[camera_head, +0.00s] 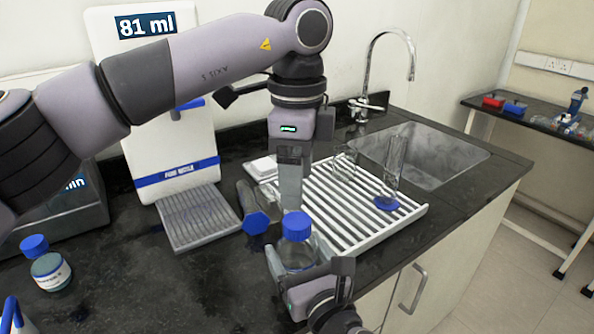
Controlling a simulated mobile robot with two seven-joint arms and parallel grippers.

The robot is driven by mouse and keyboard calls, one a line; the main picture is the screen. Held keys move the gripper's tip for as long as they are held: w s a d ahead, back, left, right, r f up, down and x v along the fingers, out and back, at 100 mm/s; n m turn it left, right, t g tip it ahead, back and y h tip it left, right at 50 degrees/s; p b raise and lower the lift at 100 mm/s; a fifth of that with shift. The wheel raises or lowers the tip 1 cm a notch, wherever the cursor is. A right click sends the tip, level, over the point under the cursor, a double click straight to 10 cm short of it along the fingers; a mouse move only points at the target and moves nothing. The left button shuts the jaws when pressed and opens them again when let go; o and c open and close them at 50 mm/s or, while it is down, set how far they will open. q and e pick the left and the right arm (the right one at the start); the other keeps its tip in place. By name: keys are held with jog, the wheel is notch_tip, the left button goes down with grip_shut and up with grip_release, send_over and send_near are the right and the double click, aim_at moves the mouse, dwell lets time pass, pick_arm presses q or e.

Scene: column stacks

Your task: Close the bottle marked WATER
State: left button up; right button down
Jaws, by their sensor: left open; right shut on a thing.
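A clear bottle (297,258) stands upright near the front edge of the counter, with a blue cap (296,226) at its mouth. How tightly the cap sits cannot be told. No WATER marking can be read on this bottle. My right gripper (308,272) is shut around the bottle's body from the front and hides its lower part. My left gripper (292,203) points straight down, just above the cap; its jaws are open and seen nearly edge-on, and it holds nothing.
A small labelled bottle (50,272) stands far left. A dispenser (172,160) reading 81 ml stands behind. The sink (440,160) is right.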

aim_at(297, 220)
pick_arm(q)
notch_tip(297, 220, down, 8)
jog(key=shift+r, duration=0.1)
dwell(0.4)
